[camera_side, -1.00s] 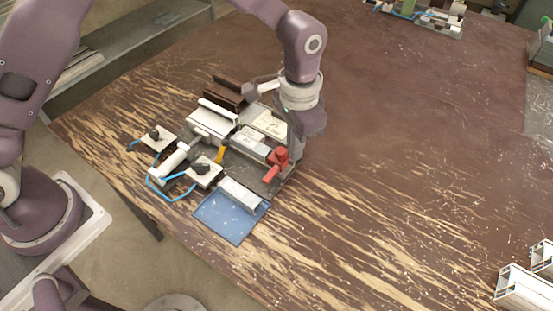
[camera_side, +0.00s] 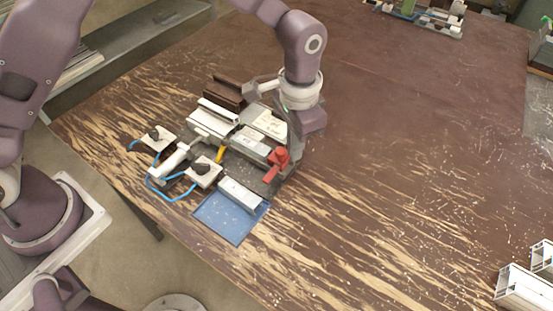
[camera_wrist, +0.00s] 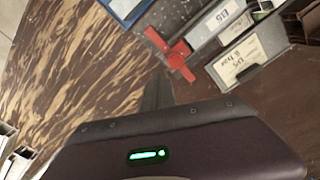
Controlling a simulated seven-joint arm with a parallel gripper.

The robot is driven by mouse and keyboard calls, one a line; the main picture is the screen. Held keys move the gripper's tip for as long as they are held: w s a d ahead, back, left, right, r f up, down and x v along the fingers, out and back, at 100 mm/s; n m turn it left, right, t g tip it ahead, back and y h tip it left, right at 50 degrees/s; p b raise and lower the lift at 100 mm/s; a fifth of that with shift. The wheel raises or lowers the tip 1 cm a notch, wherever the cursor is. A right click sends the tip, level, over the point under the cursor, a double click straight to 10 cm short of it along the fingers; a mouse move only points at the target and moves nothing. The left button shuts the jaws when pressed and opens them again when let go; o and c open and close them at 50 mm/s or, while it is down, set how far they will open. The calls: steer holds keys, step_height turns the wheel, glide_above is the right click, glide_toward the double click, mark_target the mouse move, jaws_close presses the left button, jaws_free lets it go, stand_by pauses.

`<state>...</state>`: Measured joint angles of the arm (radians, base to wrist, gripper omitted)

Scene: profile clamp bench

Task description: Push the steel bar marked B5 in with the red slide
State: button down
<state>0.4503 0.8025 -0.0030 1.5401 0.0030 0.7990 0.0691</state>
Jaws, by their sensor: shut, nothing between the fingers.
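The steel bar marked B5 (camera_wrist: 222,20) lies in the bench fixture, its label facing up in the wrist view. It also shows as a silver block in the side view (camera_side: 251,148), where the marking is too small to read. The red slide (camera_side: 277,162) stands at the bar's right end; in the wrist view the red slide (camera_wrist: 175,56) has a cross-shaped handle. My gripper (camera_wrist: 157,88) is shut and empty, its dark fingers close to the red slide's handle. Whether they touch it I cannot tell.
A labelled box (camera_wrist: 248,57) lies beside the bar. Another silver bar (camera_side: 240,194) lies at the edge of a blue tray (camera_side: 226,221). Toggle clamps with blue hoses (camera_side: 203,172) are at the left. White profiles (camera_side: 525,285) lie far right. The table right of the fixture is clear.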

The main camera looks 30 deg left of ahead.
steer(key=shift+f, duration=0.1)
steer(key=shift+f, duration=0.95)
steer(key=shift+a, duration=6.5)
steer(key=shift+r, duration=0.1)
step_height(320, 180, up, 7)
steer(key=d, duration=0.1)
steer(key=shift+d, duration=0.2)
